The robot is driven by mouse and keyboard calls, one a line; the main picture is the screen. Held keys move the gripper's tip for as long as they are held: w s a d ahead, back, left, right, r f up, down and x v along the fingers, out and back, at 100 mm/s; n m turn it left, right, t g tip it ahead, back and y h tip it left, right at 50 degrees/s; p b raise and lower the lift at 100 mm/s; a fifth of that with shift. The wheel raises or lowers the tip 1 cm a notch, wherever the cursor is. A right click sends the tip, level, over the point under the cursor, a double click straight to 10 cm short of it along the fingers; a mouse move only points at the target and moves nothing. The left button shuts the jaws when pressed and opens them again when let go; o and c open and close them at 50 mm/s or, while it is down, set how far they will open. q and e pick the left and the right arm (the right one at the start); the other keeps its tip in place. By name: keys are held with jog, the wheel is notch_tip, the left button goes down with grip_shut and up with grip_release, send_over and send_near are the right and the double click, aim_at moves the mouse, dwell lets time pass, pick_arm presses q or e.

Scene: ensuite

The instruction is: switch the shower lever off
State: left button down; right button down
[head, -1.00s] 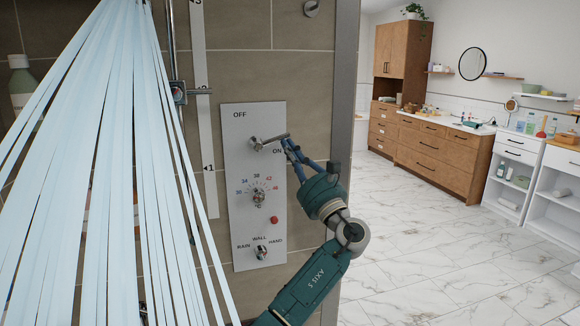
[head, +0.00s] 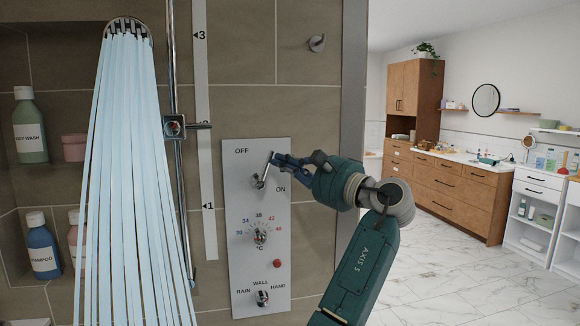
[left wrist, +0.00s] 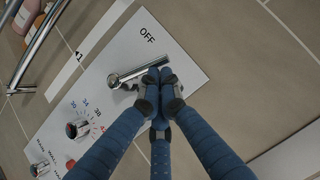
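The shower lever (head: 266,170) is a chrome handle on the pale control panel (head: 256,215). It points up and slightly right, between the OFF and ON labels. My left gripper (head: 277,160) is at the lever's outer end, coming from the right. In the left wrist view its blue fingers (left wrist: 158,76) are together, their tips against the lower side of the lever (left wrist: 140,70); I see no finger wrapped around it. Water streams (head: 135,170) pour from the shower head (head: 127,27). My right gripper is not in view.
Below the lever are a temperature knob (head: 260,236), a red button (head: 277,264) and a RAIN/WALL/HAND selector (head: 262,297). A vertical rail (head: 174,80) stands left of the panel. Bottles, including body wash (head: 30,130), stand in wall niches. A hook (head: 317,43) is above right.

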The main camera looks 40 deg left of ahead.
pick_arm(q)
jog(key=shift+s+a+r+n+h+p, duration=0.3)
jog(key=shift+n+h, duration=0.1)
jog(key=shift+n, duration=0.3)
jog(key=shift+s+a+r+n+h+p, duration=0.2)
jog(key=shift+s+r+n+h+p, duration=0.15)
jog(key=shift+n, duration=0.35)
jog(key=shift+w+a, duration=0.1)
